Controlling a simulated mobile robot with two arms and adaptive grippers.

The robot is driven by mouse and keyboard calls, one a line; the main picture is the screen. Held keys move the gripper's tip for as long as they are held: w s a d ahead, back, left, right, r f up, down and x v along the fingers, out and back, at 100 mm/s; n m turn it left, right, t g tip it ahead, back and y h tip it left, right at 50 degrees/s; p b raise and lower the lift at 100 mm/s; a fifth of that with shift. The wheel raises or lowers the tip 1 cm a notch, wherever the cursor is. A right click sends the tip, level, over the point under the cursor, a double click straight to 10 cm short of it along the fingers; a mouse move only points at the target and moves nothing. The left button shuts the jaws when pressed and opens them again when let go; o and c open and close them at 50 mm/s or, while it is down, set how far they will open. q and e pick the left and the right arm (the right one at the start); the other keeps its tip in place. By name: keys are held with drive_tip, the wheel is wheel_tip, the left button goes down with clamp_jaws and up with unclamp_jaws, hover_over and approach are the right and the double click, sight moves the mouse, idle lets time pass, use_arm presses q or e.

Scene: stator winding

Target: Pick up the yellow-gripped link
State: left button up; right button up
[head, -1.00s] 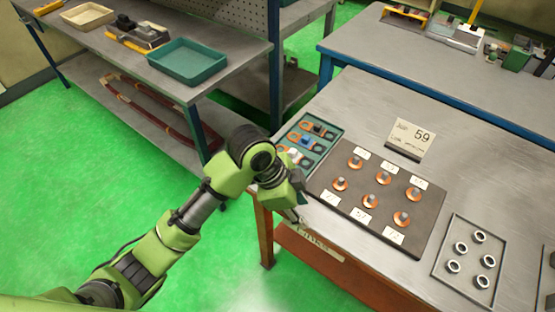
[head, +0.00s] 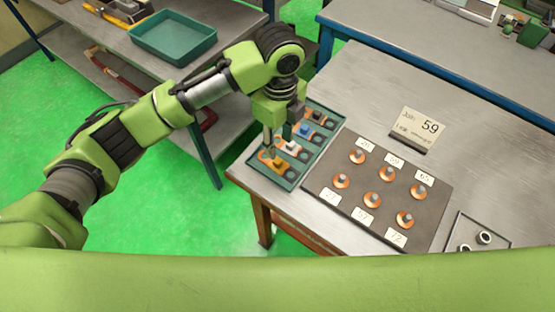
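A teal tray (head: 256,161) lies at the left end of the workbench and holds several orange links with coloured grips. The yellow-gripped link (head: 277,163) lies at its near end. Beyond it are links with a white grip (head: 291,147), a blue grip (head: 303,131) and a black grip (head: 317,115). My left gripper (head: 279,146) points down over the near part of the tray, just above the yellow-gripped link. Its fingers look apart with nothing between them. Whether a fingertip touches the link cannot be told. My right gripper is out of view.
A dark board (head: 318,194) with several copper-ringed posts and number cards is right of the tray. A frame with grey rings (head: 484,237) lies at lower right. Shelving with a teal bin (head: 172,36) is at upper left.

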sight(278, 160)
use_arm(q)
drive_tip(key=f+p, duration=0.2)
drive_tip(key=f, duration=0.5)
drive_tip(key=shift+a+f, duration=0.1)
drive_tip(key=shift+a, duration=0.1)
drive_tip(key=shift+f, duration=0.35)
drive_tip(key=shift+w+f, duration=0.1)
drive_tip(key=shift+f, duration=0.1)
clamp_jaws()
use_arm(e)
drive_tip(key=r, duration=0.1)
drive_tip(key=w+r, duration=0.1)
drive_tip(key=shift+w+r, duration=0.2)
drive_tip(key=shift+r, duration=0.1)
